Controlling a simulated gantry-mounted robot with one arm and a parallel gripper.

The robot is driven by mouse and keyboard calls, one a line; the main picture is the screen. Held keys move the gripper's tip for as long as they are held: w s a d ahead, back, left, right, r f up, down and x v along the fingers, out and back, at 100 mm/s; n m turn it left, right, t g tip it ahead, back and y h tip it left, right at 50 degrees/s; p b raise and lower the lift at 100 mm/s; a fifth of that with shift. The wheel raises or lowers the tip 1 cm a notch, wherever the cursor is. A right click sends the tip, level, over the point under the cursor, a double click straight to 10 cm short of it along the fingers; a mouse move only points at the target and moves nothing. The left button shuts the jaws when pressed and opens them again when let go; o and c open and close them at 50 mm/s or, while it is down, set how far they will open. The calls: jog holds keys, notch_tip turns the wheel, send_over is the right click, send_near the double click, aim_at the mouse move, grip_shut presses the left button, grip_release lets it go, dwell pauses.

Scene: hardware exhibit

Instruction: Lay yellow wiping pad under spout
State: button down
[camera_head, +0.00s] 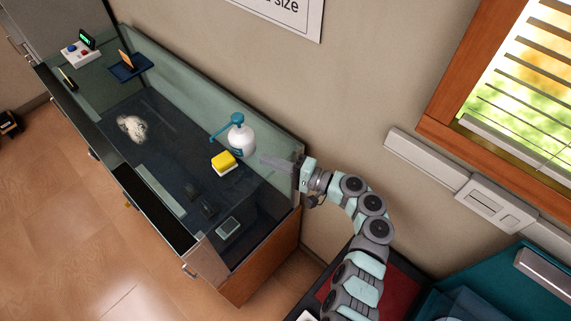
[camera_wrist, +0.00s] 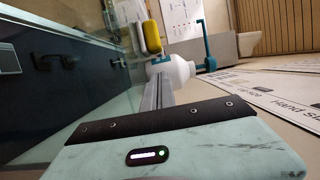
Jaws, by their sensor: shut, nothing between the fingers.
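The yellow wiping pad (camera_head: 224,160), with a white lower layer, lies beside the white pump bottle (camera_head: 241,142) on the dark display floor. It also shows in the wrist view (camera_wrist: 152,37), beyond and left of the bottle (camera_wrist: 176,71). The bottle's teal spout (camera_head: 223,129) points left in the head view. The spout (camera_wrist: 201,45) also shows in the wrist view. I cannot tell exactly how the pad lines up with the spout tip. My gripper (camera_head: 266,159) is shut and empty, to the right of the bottle and pad, touching neither as far as I can see.
Glass walls (camera_head: 184,75) enclose the display. Inside are a pale lump (camera_head: 132,128), a blue tray (camera_head: 130,67), small dark objects (camera_head: 203,190) and a light square (camera_head: 228,227). A red-and-blue button box (camera_head: 79,53) stands at the far left. Floor left of the pad looks clear.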

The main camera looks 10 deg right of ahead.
aim_at(244, 170)
jog(key=a, duration=0.2)
jog(key=w+a+p, duration=0.1)
jog(key=a, duration=0.2)
jog(key=shift+r, duration=0.1)
jog(key=shift+a, duration=0.45)
jog(key=shift+s+a, duration=0.15)
jog(key=shift+a, duration=0.7)
